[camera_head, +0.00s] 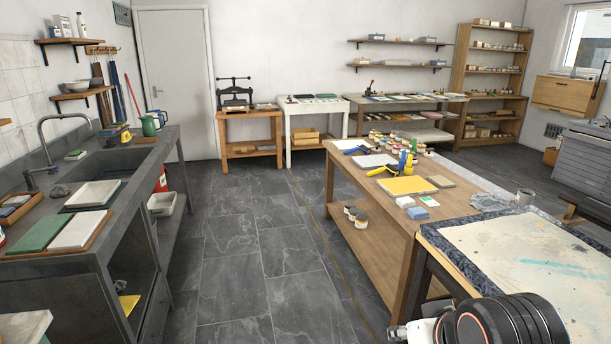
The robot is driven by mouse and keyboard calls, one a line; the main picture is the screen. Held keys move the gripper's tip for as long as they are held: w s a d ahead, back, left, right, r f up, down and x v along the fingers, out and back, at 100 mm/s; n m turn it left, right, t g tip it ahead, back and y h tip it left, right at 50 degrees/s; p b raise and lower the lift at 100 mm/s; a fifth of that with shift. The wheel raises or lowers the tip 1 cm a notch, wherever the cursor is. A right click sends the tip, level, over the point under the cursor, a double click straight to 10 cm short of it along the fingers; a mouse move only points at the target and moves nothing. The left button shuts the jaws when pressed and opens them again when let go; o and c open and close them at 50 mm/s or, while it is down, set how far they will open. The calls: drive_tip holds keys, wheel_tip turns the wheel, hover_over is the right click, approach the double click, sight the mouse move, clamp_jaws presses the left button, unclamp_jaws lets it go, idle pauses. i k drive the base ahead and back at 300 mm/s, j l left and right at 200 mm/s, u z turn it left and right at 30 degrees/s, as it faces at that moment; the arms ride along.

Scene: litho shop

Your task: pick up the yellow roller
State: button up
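The yellow roller (381,170) appears to be the small yellow-handled tool on the wooden worktable (383,238), right of the middle of the head view. It lies just behind a yellow slab (409,186) and in front of a white slab (374,160). It is small here, so its fine shape is unclear. Part of my arm (500,322) shows at the bottom right, well in front of the roller and apart from it. My gripper's fingers are not in view.
A blue roller (355,150), several jars and upright yellow and blue bottles stand near the yellow roller. A stone slab (530,255) lies close to my arm. A sink counter (150,165) runs along the left. The tiled floor (238,235) between is clear.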

sight(377, 171)
drive_tip(key=i, duration=2.15)
drive_tip(key=i+z, duration=0.2)
drive_tip(key=i, duration=0.3)
drive_tip(key=i+j+z, duration=0.15)
drive_tip(key=i, duration=0.35)
drive_tip(key=i+j+z, duration=0.2)
drive_tip(key=i, duration=0.3)
drive_tip(key=i+j+z, duration=0.15)
drive_tip(key=i+j, duration=0.2)
drive_tip(key=i, duration=0.15)
drive_tip(key=i+z, duration=0.25)
drive_tip(key=k+j, duration=0.05)
drive_tip(key=k, duration=0.05)
